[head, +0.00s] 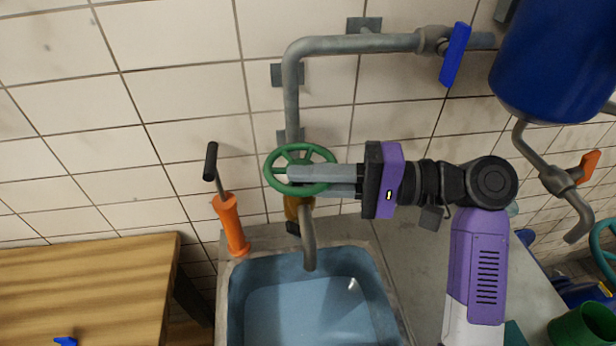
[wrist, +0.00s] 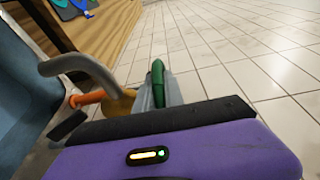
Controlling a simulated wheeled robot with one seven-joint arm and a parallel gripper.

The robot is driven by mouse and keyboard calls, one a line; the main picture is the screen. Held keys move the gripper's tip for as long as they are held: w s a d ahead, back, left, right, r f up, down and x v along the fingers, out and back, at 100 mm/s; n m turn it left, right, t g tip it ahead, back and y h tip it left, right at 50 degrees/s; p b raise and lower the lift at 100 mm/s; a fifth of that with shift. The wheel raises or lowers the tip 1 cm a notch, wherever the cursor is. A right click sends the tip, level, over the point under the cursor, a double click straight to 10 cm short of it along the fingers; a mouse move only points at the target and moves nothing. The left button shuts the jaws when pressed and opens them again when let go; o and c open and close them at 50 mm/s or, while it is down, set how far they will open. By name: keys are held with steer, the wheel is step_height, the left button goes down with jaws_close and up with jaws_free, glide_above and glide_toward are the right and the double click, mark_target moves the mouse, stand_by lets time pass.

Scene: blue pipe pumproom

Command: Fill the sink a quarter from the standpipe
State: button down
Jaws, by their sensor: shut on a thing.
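The standpipe (head: 291,95) runs down the tiled wall to a green handwheel (head: 275,158) above a brass valve body (head: 297,209). My gripper (head: 293,177) comes in from the right and is shut on the handwheel, its fingers across the wheel. In the wrist view the handwheel (wrist: 158,78) shows edge-on at the fingers. The grey curved spout (head: 308,240) points down over the sink (head: 240,293). The sink has blue walls and a paler flat surface inside with a small bright glint. I cannot tell whether that is water or the bottom. No stream shows at the spout.
A blue lever (head: 456,55) sits on the upper pipe near a blue tank (head: 555,60). An orange hand pump (head: 231,225) stands at the sink's back left corner. A wooden table (head: 90,285) is at the left. An orange-handled tap (head: 589,165) is at the right.

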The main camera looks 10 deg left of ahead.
steer(key=c, duration=1.5)
jaws_free()
steer(key=shift+o, duration=0.2)
steer(key=shift+d, duration=0.15)
steer(key=d+b, duration=0.2)
steer(key=d, duration=0.5)
steer(key=shift+w+d+r, duration=0.15)
steer(key=shift+d+r, duration=0.05)
steer(key=shift+d, duration=0.1)
